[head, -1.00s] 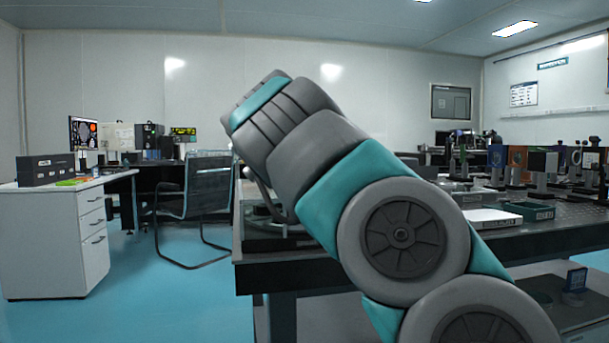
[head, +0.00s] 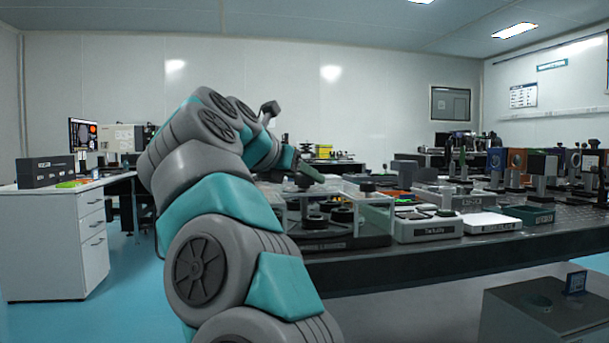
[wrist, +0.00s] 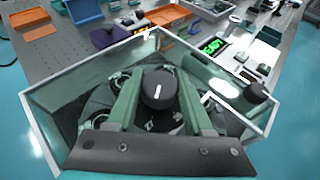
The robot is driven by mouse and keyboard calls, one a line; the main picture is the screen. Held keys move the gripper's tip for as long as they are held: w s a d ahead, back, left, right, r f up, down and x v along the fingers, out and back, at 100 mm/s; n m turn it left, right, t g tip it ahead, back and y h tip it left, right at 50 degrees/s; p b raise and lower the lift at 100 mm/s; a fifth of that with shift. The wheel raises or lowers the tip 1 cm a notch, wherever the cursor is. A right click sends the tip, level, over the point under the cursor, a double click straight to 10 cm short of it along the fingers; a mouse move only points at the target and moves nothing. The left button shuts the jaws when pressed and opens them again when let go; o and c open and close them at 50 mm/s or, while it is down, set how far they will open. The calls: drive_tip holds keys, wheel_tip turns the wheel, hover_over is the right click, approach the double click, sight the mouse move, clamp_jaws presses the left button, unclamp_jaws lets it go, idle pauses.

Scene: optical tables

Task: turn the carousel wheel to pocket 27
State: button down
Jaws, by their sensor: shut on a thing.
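The carousel sits in a clear-walled case (wrist: 62,97) with a pale rim. Its black knob (wrist: 158,88) with a white mark stands in the middle of the wrist view. My gripper (wrist: 157,92) has its two green fingers on either side of this knob and is shut on it. Dark round parts of the carousel wheel (wrist: 100,103) show below, partly hidden by the fingers. No pocket number is legible. In the head view my gripper (head: 304,181) is above the case (head: 345,243) at the table's near left end.
A second black knob (wrist: 256,92) stands at the case's right. Orange trays (wrist: 168,15) lie beyond. In the head view a white labelled box (head: 430,231) adjoins the case. Open floor lies left of the table.

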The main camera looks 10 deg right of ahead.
idle(0.6)
drive_tip(key=shift+c, duration=1.5)
unclamp_jaws()
drive_tip(key=v, duration=0.7)
drive_tip(key=shift+s+a+r+p, duration=0.15)
drive_tip(key=shift+a+p, duration=0.1)
drive_tip(key=shift+p, duration=0.05)
